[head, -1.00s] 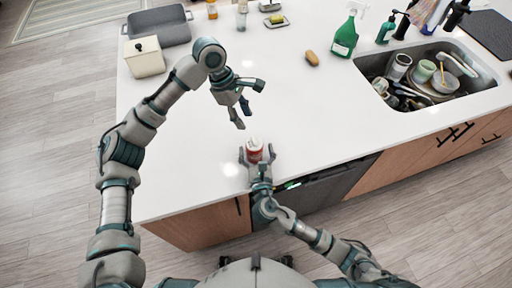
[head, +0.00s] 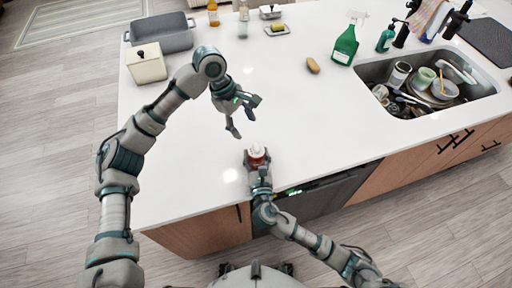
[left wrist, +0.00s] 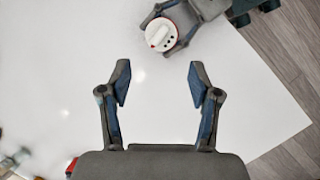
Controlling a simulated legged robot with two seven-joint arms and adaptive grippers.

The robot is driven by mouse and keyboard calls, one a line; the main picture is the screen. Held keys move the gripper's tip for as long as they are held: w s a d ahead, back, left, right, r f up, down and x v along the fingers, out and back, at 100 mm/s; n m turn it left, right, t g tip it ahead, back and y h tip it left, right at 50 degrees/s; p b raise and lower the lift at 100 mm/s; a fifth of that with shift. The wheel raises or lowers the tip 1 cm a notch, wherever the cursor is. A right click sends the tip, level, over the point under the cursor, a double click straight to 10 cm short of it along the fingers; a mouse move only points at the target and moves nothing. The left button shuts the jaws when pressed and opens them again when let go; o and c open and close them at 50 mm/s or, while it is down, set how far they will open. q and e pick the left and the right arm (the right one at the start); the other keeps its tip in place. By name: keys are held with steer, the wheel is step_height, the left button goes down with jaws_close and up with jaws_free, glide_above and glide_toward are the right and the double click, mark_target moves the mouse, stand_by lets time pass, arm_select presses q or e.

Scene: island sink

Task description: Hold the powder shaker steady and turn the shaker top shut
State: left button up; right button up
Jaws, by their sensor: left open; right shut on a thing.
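The powder shaker (head: 257,152) is red and white and stands upright near the counter's front edge. My right gripper (head: 258,162) is shut on its body from the front. In the left wrist view, the round white shaker top (left wrist: 161,36) has a red rim, a raised white part on its left and dark holes on its right. My left gripper (head: 244,117) is open and empty, behind and above the shaker in the head view. In the left wrist view, the shaker top lies beyond the open fingertips of this gripper (left wrist: 159,78), not between them.
The white counter (head: 190,150) is clear around the shaker. A cream lidded box (head: 146,64) and a grey tub (head: 160,35) stand at the back left. A brown sponge-like piece (head: 312,65), a green spray bottle (head: 345,43) and a sink (head: 480,92) with dishes lie to the right.

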mark_target(257, 146)
arm_select(q)
steer(key=d+f+m+t, duration=0.1)
steer(key=f+m, duration=0.2)
steer(key=m, duration=0.5)
steer(key=d+f+m, duration=0.1)
steer(key=f+m, duration=0.2)
steer(key=m, duration=0.5)
steer(key=s+d+f+m+t, duration=0.1)
steer(key=f+m, duration=0.2)
steer(key=m, duration=0.5)
steer(key=shift+d+f+m+t, duration=0.15)
steer(key=shift+d+m+t, duration=0.15)
steer(key=shift+m, duration=0.1)
steer(key=shift+c, duration=0.2)
steer(key=c, duration=1.1)
